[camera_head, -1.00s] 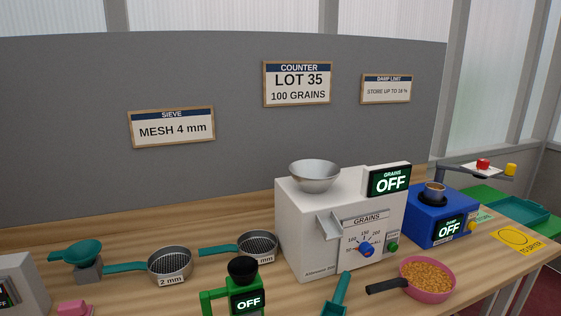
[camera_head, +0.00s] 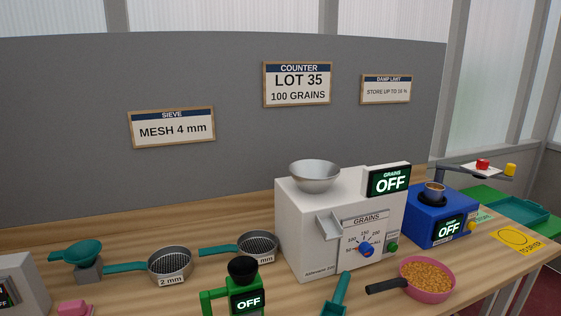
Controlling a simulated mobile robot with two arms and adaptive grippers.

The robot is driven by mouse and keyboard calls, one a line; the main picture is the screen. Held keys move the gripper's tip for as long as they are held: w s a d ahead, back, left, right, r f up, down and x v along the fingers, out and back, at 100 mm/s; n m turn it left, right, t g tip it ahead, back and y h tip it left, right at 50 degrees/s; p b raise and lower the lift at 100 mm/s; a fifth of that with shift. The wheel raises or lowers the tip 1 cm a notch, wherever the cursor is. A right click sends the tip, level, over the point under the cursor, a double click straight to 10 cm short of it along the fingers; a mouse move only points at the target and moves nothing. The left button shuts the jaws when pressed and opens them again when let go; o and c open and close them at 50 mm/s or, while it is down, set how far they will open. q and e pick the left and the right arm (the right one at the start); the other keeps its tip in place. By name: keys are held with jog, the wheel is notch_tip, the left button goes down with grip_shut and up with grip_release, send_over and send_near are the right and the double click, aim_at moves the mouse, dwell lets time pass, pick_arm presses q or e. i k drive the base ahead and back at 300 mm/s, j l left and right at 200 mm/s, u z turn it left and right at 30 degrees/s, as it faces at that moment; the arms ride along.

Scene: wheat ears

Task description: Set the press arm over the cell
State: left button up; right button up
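The blue damp meter (camera_head: 428,226) stands at the right of the bench, its screen reading OFF. Its round metal cell (camera_head: 434,189) sits on top, and grain seems to show inside. The dark press arm (camera_head: 461,168) is swung out to the right of the cell, away from it. A white plate with a red knob (camera_head: 482,164) and a yellow knob (camera_head: 510,170) are at the arm's outer end. Neither of my grippers is in view.
The white grain counter (camera_head: 340,232) with a metal bowl (camera_head: 315,175) stands left of the meter. A pink pan of grain (camera_head: 428,278) is in front. A yellow mat (camera_head: 514,239) and a green tray (camera_head: 517,208) lie to the right.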

aim_at(470, 168)
jog(key=i+l, duration=0.1)
jog(key=l, duration=1.3)
jog(key=i+l, duration=0.15)
jog(key=l, duration=1.2)
jog(key=i+l, duration=0.15)
jog(key=l, duration=0.55)
